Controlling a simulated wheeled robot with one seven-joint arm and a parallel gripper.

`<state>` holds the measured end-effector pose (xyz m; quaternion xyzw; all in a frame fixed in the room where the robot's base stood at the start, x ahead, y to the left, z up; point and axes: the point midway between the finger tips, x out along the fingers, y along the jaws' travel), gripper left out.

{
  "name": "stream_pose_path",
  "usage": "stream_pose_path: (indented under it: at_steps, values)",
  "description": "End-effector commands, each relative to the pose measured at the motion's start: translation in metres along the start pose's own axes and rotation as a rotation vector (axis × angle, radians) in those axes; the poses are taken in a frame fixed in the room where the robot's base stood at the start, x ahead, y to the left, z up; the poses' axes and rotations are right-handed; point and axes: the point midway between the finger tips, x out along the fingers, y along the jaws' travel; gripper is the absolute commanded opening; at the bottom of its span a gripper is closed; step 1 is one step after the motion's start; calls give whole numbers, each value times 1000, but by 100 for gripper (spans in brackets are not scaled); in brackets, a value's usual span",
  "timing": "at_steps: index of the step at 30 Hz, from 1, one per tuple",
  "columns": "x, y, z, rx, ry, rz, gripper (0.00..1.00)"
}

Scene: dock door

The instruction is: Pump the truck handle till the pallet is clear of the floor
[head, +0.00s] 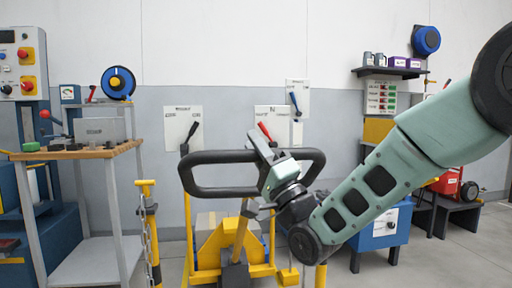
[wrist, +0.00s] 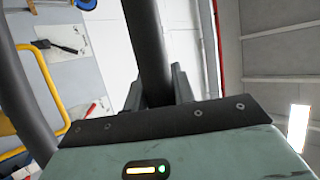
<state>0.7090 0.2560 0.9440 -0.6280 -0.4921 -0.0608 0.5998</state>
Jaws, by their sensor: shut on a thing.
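My gripper (head: 262,148) is shut on the top bar of the loop. In the wrist view the black bar (wrist: 148,45) runs between the two fingers of my gripper (wrist: 158,88). The yellow pallet truck (head: 208,258) stands below and behind the handle.
A workbench (head: 75,152) stands at the left, with a yellow post and chain (head: 147,215) beside it. Wall panels with levers (head: 183,128) are behind. A blue box on legs (head: 378,228) stands at the right. Open floor (head: 455,255) lies at the lower right.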

Motion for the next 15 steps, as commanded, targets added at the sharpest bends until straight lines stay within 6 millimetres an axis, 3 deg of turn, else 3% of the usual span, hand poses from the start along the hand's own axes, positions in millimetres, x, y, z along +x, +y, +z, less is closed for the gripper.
stream_pose_path:
  at_steps: [13, 14, 15]
  values:
    - [0, -1, 0, 0, 2, -8, 0]
    - [0, -1, 0, 0, 2, -8, 28]
    - [0, -1, 0, 0, 2, -8, 39]
